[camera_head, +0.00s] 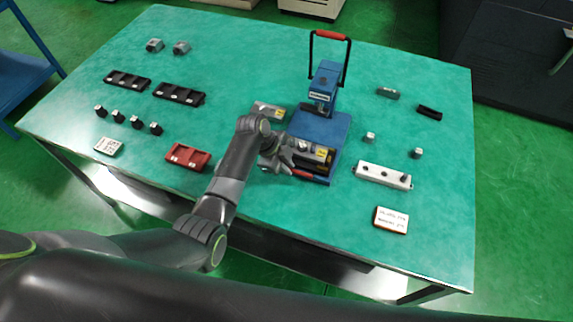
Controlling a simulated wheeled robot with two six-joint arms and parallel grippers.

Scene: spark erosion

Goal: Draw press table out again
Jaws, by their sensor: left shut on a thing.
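The blue press (325,85) stands on the green workbench, with its red-topped lever (331,35) raised. The press table (322,155), dark with a yellow label, is at the front of the blue base, out in front of the press column. A red grip (301,173) shows at its front left. My left gripper (285,162) is at the left front of the press table, shut at the red grip; the fingers partly hide the contact. My right gripper is not in view.
A white block with knobs (383,175) and a white card (391,220) lie to the right. Black trays (179,94) are at the left. The bench front between arm and card is clear.

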